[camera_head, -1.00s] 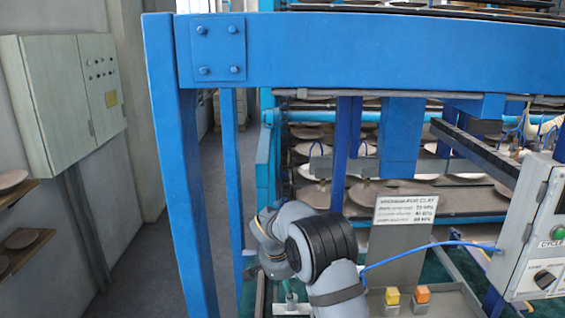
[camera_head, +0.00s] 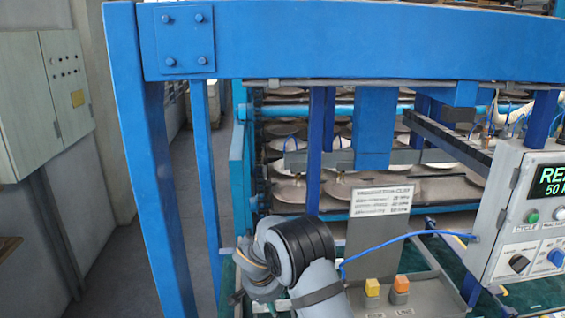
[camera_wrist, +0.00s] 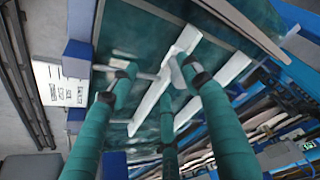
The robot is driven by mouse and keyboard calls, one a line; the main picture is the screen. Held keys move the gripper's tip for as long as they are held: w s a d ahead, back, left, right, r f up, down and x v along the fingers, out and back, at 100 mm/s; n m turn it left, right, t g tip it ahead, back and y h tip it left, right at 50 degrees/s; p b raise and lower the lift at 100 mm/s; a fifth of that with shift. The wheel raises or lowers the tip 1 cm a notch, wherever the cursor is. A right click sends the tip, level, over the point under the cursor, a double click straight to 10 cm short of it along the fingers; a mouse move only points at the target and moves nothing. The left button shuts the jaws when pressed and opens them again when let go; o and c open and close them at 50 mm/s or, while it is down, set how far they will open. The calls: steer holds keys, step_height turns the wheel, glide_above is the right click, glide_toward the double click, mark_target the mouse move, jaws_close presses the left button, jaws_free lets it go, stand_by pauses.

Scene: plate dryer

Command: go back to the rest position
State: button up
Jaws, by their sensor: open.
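My gripper (camera_wrist: 160,78) shows in the wrist view as teal fingers with dark bands near their tips. The fingers are spread apart, and I see nothing held between them. Past the fingertips are a green surface (camera_wrist: 120,38) and pale flat bars (camera_wrist: 180,60). In the head view my grey arm is bent low in front of the blue frame. My gripper's fingers cannot be made out there.
A blue frame (camera_head: 350,42) with posts crosses in front. Behind it are racks with several plates (camera_head: 285,190). A control box (camera_head: 525,215) stands right, near a sign (camera_head: 382,201) and yellow and orange buttons (camera_head: 385,286). A cabinet (camera_head: 45,97) hangs left.

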steer(key=b+v, duration=0.1)
steer(key=v, duration=0.9)
steer(key=s+a+f+n+g+y+b, duration=0.1)
steer(key=s+a+f+n+y+b, duration=0.1)
steer(key=s+a+f+n+b, duration=0.45)
steer(key=s+a+f+n+y+b, duration=0.25)
steer(key=s+f+n, duration=0.25)
steer(key=s+f, duration=0.3)
steer(key=s+d+f+n+b, duration=0.1)
steer(key=s+d+f+b, duration=0.2)
steer(key=s+f+b, duration=0.3)
steer(key=s+d+f+n+g+b, duration=0.1)
steer(key=s+d+f+b, duration=0.3)
steer(key=f+b, duration=1)
steer(key=s+d+f+n+g+b, duration=0.1)
steer(key=s+d+f+b, duration=0.2)
steer(key=s+f+b, duration=0.5)
step_height(320, 180, down, 3)
steer(key=b, duration=0.3)
steer(key=shift+d+r, duration=0.2)
steer(key=shift+d, duration=0.1)
steer(key=shift+n, duration=0.25)
